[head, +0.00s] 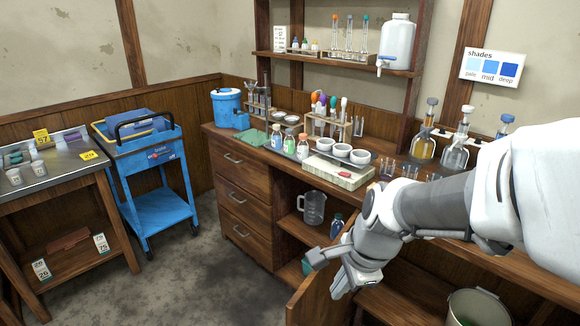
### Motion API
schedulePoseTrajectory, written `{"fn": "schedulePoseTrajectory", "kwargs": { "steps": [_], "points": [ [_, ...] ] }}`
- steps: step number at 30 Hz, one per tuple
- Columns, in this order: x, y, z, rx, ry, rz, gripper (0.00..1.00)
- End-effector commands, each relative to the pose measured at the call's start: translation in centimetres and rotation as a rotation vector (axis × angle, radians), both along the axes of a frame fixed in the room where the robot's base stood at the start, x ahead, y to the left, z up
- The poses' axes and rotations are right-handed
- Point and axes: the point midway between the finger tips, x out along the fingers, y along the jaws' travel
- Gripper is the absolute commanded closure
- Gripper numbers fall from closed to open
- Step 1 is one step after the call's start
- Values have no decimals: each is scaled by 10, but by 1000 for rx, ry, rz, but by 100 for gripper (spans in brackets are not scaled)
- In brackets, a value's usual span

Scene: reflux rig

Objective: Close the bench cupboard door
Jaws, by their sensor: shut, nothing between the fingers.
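The bench cupboard door (312,292) is a brown wooden panel. It stands open, swung out from the bench front, in the lower middle of the head view. My gripper (339,288) is shut and empty. It is at the upper part of the door, on the picture's right side of it; whether it touches the panel I cannot tell. The open cupboard shows a shelf (300,229) with a clear measuring jug (314,207) and a dark bottle (337,224) on it. My arm hides part of the opening, and the door's lower part runs out of the picture.
Drawers (241,205) are left of the opening. The bench top (222,132) holds bottles, bowls, racks and stoppered flasks (424,138). A blue trolley (158,208) and a metal-topped table (60,168) stand at the left. A bucket (478,308) is at lower right. The floor (205,285) left of the door is clear.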

Motion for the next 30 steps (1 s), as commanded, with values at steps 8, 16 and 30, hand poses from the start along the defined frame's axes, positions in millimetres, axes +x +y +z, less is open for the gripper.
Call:
{"fn": "schedulePoseTrajectory", "kwargs": {
  "steps": [8,16,30],
  "points": [
    [26,11,-100,139,204,-559,100],
    [32,13,-130,170,260,-741,100],
    [42,31,-218,169,261,-740,100]
  ]
}}
